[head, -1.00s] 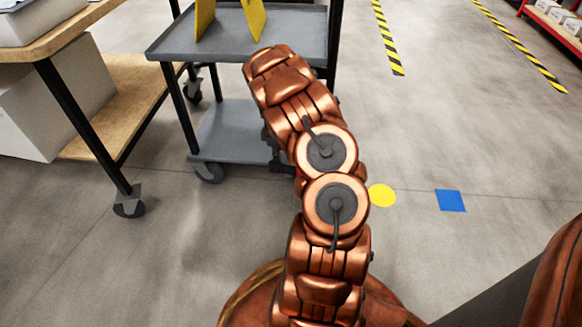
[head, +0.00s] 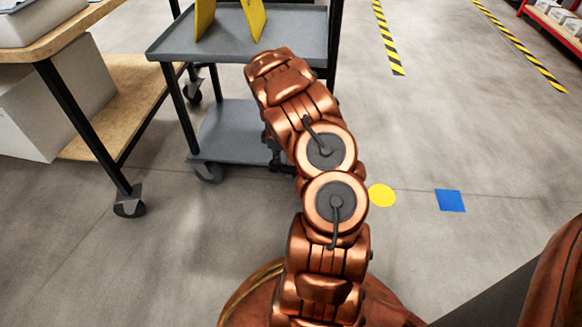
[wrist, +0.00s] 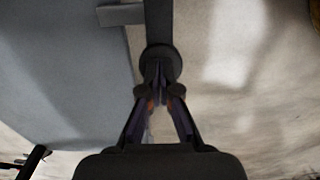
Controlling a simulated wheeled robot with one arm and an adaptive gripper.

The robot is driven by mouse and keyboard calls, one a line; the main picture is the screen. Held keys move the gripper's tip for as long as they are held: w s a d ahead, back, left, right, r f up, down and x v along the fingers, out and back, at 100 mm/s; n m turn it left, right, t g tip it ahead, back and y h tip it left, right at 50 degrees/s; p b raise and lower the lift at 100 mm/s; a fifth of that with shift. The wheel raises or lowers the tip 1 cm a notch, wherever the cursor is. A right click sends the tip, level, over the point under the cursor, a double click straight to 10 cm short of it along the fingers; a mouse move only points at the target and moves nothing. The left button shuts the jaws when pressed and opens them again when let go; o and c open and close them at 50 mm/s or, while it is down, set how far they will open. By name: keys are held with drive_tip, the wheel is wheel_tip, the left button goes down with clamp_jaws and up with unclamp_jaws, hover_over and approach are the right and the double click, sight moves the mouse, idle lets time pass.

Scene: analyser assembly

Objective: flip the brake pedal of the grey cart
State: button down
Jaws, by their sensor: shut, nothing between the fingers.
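The grey cart (head: 228,135) stands ahead of my arm in the head view, with its lower shelf, dark legs and casters. In the wrist view the cart's grey shelf (wrist: 60,70) fills the left side, and a dark post (wrist: 159,20) ends in a round dark part (wrist: 162,58). I cannot tell whether this part is the brake pedal or part of a caster. My gripper (wrist: 160,92) is shut and empty, with its fingertips at or just before the round part. I cannot tell if they touch. In the head view my arm mostly hides the gripper and that corner.
A wooden-topped workbench (head: 75,25) with a caster leg stands at the left. Yellow panels (head: 254,18) stand on the cart's top tray. A yellow disc (head: 382,195) and a blue square (head: 451,200) mark the floor.

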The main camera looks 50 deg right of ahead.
drive_tip(key=shift+f, duration=1.05)
idle(0.6)
drive_tip(key=shift+r, duration=0.1)
drive_tip(key=shift+r+p, duration=2.4)
drive_tip(key=shift+r, duration=1.05)
